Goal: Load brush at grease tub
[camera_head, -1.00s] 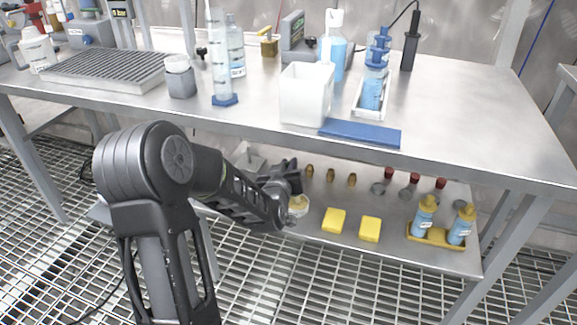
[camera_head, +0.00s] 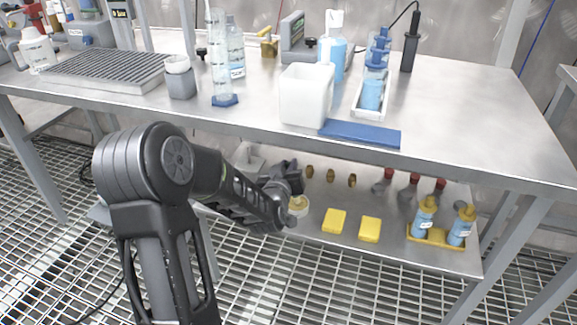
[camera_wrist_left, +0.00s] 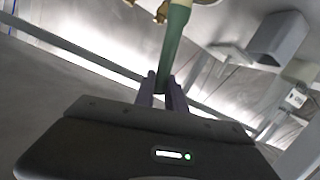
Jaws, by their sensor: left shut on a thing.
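My left gripper (camera_head: 284,200) is low in the head view, at the lower shelf, beside a small pale tub with yellowish content (camera_head: 299,206), which looks like the grease tub. In the left wrist view, the purple-grey fingers (camera_wrist_left: 162,92) are shut on a green handle (camera_wrist_left: 174,42), which looks like the brush's. The handle runs up out of the top of that view, so I cannot see its bristles. The head view hides the brush behind my gripper. I cannot tell whether the brush touches the tub. My right gripper is not in view.
The steel table top (camera_head: 470,130) overhangs the lower shelf (camera_head: 390,258). Yellow blocks (camera_head: 334,221) and blue bottles in a yellow tray (camera_head: 434,237) stand right of my gripper. Red-capped items (camera_head: 414,180) are behind. A white bin (camera_head: 305,96) and blue mat (camera_head: 360,133) are above.

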